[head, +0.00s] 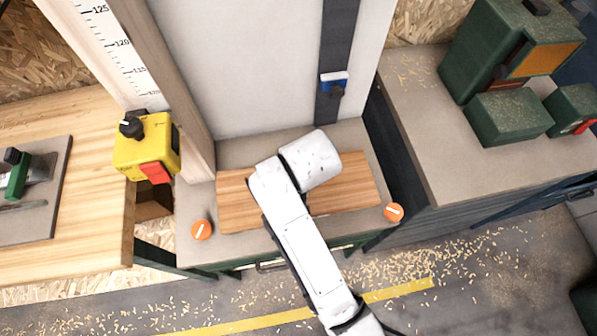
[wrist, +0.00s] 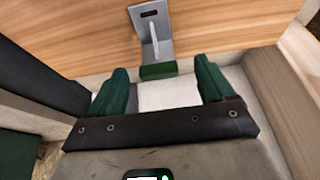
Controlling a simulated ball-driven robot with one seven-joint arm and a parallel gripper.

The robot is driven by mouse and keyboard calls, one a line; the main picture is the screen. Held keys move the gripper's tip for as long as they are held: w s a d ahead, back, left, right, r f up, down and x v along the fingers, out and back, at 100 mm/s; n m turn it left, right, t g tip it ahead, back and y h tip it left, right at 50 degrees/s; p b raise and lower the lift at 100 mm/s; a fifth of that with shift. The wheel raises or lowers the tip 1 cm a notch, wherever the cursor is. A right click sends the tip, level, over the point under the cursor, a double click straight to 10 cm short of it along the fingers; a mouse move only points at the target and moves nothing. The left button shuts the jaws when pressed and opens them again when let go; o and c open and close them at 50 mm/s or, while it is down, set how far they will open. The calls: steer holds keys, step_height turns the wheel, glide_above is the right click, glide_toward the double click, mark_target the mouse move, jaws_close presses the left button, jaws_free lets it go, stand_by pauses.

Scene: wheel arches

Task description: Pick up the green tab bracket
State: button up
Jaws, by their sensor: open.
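The green tab bracket (wrist: 156,40) shows in the wrist view as a grey metal piece with a slotted plate, a thin upright rib and a green tab at its near end. It is at the wood-grained board (wrist: 80,35). My gripper (wrist: 160,68) is open, with one green finger on each side of the green tab. The fingers look apart from the tab, and nothing is held. In the head view my white arm reaches over the wooden board (head: 240,205) and hides the bracket and my gripper.
Orange round knobs (head: 202,230) (head: 393,212) flank the board. A yellow box with a red switch (head: 147,155) stands to the left, beside a wooden post. A grey counter (head: 430,140) with green machines (head: 508,116) is on the right. A pale panel rises behind.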

steer(key=shift+x, duration=2.75)
steer(key=shift+w+d+r, duration=0.1)
steer(key=shift+w, duration=0.05)
steer(key=shift+c, duration=0.4)
steer(key=c, duration=1)
